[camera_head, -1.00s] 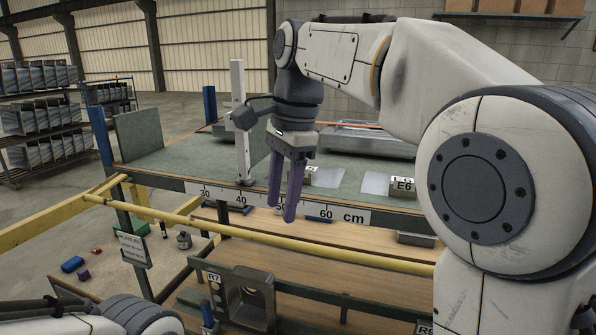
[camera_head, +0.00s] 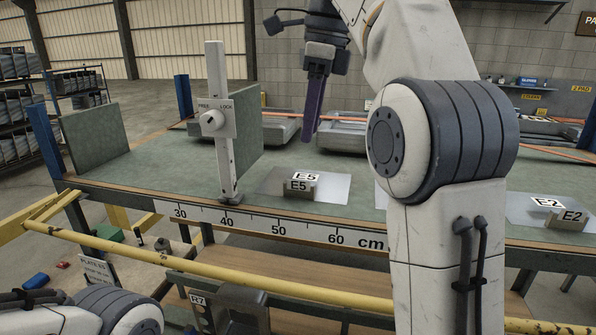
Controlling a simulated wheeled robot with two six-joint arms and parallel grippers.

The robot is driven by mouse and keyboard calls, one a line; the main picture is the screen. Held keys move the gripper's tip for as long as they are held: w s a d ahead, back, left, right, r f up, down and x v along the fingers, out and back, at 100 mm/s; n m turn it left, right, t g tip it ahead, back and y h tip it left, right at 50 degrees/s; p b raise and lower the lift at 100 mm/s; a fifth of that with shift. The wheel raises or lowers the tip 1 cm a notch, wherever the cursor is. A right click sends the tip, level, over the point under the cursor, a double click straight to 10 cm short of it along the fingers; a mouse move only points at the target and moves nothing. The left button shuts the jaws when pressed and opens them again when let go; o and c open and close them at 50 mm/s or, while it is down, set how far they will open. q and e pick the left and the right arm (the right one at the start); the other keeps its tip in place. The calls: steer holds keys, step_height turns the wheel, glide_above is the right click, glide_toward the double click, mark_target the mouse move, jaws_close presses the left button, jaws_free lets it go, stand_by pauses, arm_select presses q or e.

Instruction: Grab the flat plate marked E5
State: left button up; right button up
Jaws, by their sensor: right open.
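The flat plate marked E5 (camera_head: 333,190) is a thin grey metal sheet lying flat on the green bench top. A small block with E5 labels (camera_head: 300,187) stands at the middle of its front edge and hides part of it. My right gripper (camera_head: 309,138) points down above and behind the plate, apart from it. It is open and empty; its purple fingers overlap from this angle. My left arm shows only at the lower left corner, and its gripper is out of view.
A white post with a FREE/LOCK knob (camera_head: 220,130) stands left of the plate, by an upright green panel (camera_head: 249,122). Plate E2 (camera_head: 525,208) lies at the right. Grey trays (camera_head: 345,137) stand behind. A yellow rail (camera_head: 225,268) runs along the front.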

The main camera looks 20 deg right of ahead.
steer(key=b, duration=0.3)
glide_above(300, 177)
steer(key=d, duration=0.1)
step_height(300, 177, down, 5)
steer(key=shift+r, duration=0.15)
steer(key=shift+f, duration=0.3)
steer(key=shift+a+f+b, duration=0.25)
steer(key=shift+f, duration=0.95)
steer(key=shift+a+f+b, duration=0.2)
steer(key=shift+f, duration=1)
jaws_close()
